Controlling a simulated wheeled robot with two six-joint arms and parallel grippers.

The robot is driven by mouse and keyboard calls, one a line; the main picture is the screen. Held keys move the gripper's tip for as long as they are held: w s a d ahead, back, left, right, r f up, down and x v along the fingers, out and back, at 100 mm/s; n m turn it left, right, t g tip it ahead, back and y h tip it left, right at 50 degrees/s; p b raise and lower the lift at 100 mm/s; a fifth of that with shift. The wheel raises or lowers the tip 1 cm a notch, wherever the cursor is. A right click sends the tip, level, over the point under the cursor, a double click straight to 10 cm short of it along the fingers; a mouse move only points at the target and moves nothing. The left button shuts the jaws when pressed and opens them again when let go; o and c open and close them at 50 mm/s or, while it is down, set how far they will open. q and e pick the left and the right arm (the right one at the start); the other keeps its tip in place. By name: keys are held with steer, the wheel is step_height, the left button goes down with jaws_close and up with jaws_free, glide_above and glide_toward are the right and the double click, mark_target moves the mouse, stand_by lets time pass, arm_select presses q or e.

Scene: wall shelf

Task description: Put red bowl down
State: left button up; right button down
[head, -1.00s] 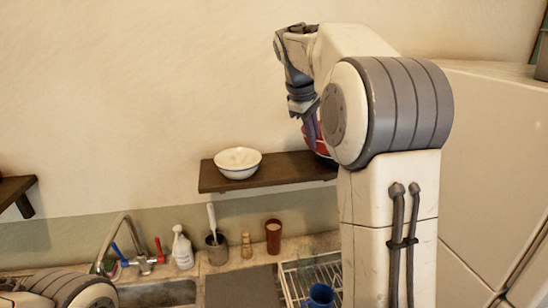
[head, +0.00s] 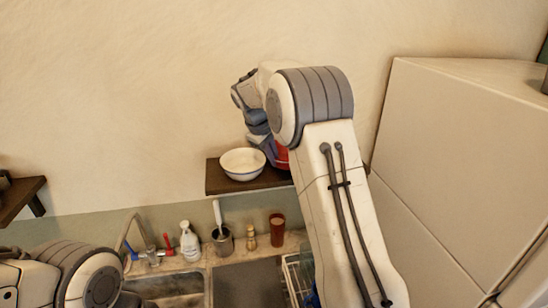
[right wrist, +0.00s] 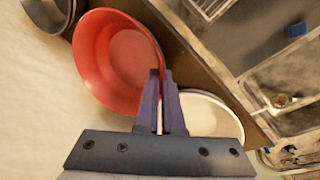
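The red bowl (head: 282,157) shows in the head view as a small piece behind my right arm, at about shelf height just right of the white bowl (head: 242,163). My right gripper (right wrist: 160,76) is shut on its rim, one finger inside and one outside. In the right wrist view the red bowl (right wrist: 118,58) shows its open inside. The white bowl (right wrist: 205,115) is beside the fingers there, partly hidden by them. I cannot tell whether the red bowl touches the shelf (head: 218,183). My left gripper is out of view.
A dark round vessel (right wrist: 48,14) is close beside the red bowl in the right wrist view. A tall pale cabinet (head: 450,170) stands at right.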

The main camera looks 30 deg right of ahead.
steer(key=shift+d+f, duration=0.1)
steer(key=shift+f, duration=0.75)
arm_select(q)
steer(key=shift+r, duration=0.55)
arm_select(e)
steer(key=c, duration=1.5)
jaws_free()
steer(key=shift+f, duration=0.15)
steer(key=o, duration=0.5)
steer(key=shift+c, duration=0.2)
